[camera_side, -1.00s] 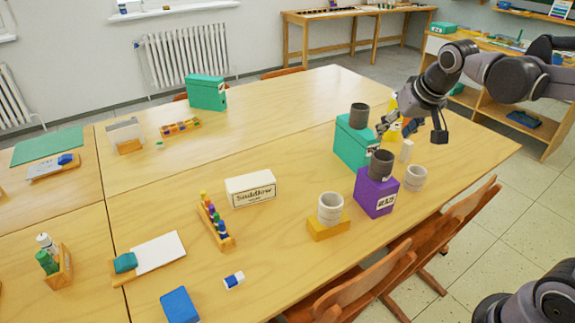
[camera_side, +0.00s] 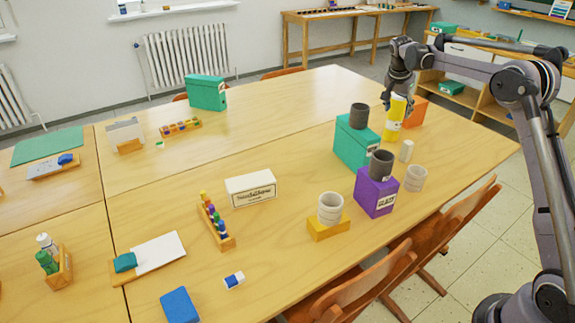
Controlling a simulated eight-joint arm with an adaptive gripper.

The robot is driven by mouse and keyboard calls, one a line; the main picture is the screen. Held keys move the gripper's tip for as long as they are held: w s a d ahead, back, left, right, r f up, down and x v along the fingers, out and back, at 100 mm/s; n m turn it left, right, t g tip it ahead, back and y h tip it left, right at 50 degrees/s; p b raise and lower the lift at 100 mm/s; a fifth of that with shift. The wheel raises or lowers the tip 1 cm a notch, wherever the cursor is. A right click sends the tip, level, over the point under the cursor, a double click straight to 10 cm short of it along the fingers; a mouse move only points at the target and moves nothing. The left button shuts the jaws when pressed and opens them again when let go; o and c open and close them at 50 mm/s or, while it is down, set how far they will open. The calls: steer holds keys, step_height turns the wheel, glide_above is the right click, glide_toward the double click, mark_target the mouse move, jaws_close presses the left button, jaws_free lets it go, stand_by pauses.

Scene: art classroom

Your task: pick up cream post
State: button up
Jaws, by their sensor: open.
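The cream post (camera_side: 406,151) is a small pale upright cylinder. It stands on the table between the teal box (camera_side: 355,146) and a pale ringed cup (camera_side: 415,178). My gripper (camera_side: 397,97) is open, pointing down at the top of a tall yellow object (camera_side: 392,122) behind the cream post. It is above and behind the post and apart from it. Whether the fingers touch the yellow object cannot be told.
A dark cup (camera_side: 359,115) stands on the teal box. Another dark cup (camera_side: 381,164) stands on a purple box (camera_side: 376,194). An orange box (camera_side: 414,112) is behind the yellow object. A pale cup (camera_side: 330,208) sits on a yellow block (camera_side: 328,230). The table's middle (camera_side: 285,135) is clear.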

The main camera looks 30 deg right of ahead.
mark_target(409, 142)
steer(key=d+f+m, duration=0.1)
steer(key=d+f, duration=0.2)
steer(key=f, duration=0.1)
steer(key=d+f+m+g, duration=0.1)
steer(key=d+f, duration=0.2)
steer(key=f, duration=0.1)
steer(key=d+f+m, duration=0.1)
steer(key=d+f, duration=0.2)
steer(key=f, duration=0.1)
steer(key=shift+d, duration=0.15)
steer(key=shift+s+x, duration=0.2)
steer(key=shift+x, duration=1.1)
steer(key=shift+s+x, duration=0.25)
steer(key=shift+x, duration=1.05)
jaws_close()
